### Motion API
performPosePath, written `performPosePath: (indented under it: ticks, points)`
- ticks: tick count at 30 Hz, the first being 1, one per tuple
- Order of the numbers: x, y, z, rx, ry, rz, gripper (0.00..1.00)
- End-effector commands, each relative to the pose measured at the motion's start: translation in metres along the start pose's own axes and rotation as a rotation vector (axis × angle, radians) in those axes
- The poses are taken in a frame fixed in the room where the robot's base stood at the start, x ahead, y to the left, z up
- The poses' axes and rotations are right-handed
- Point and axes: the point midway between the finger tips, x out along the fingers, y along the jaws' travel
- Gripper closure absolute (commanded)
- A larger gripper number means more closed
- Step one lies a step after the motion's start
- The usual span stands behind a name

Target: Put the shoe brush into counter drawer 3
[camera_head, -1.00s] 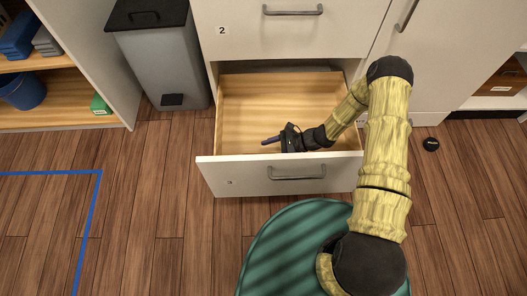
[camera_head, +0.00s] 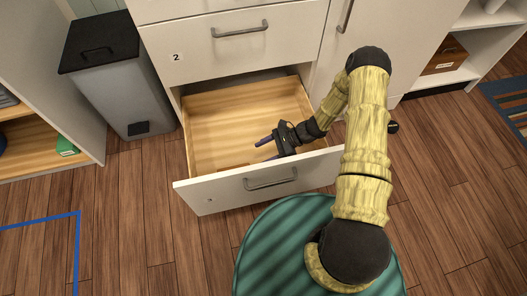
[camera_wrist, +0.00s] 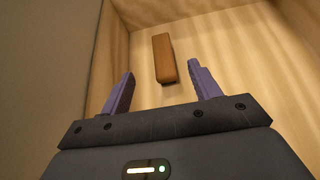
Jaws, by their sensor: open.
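The counter drawer 3 (camera_head: 225,192) is pulled open below the drawer marked 2, with a light wood inside. My gripper (camera_head: 264,148) is inside the drawer opening, towards its right side, with its two purple fingers apart. In the wrist view the open gripper (camera_wrist: 158,72) has nothing between its fingers. The shoe brush (camera_wrist: 164,58), a brown oblong block, lies on the drawer floor just beyond the fingertips, apart from them. I cannot make out the brush in the head view.
Drawer 2 (camera_head: 235,50) is shut above. A grey bin with a black lid (camera_head: 110,75) stands left of the counter. A shelf with a green box (camera_head: 66,146) is further left. Wood floor lies open at left and right.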

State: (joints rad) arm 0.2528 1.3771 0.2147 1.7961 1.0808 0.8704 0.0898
Motion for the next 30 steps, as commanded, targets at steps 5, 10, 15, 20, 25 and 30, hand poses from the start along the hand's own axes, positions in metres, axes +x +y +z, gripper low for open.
performPosePath:
  ticks: [5, 10, 15, 20, 25, 30]
  points:
    - [0.000, 0.000, 0.000, 0.000, 0.000, 0.000, 0.38]
    - [-0.001, 0.000, 0.001, -0.004, 0.003, 0.003, 0.38]
    - [-0.016, 0.003, 0.014, -0.073, 0.059, 0.044, 0.38]
    - [-0.047, 0.011, 0.039, -0.216, 0.178, 0.129, 0.38]
    - [-0.086, 0.025, 0.067, -0.388, 0.324, 0.225, 0.38]
    - [-0.125, 0.039, 0.094, -0.554, 0.470, 0.306, 0.38]
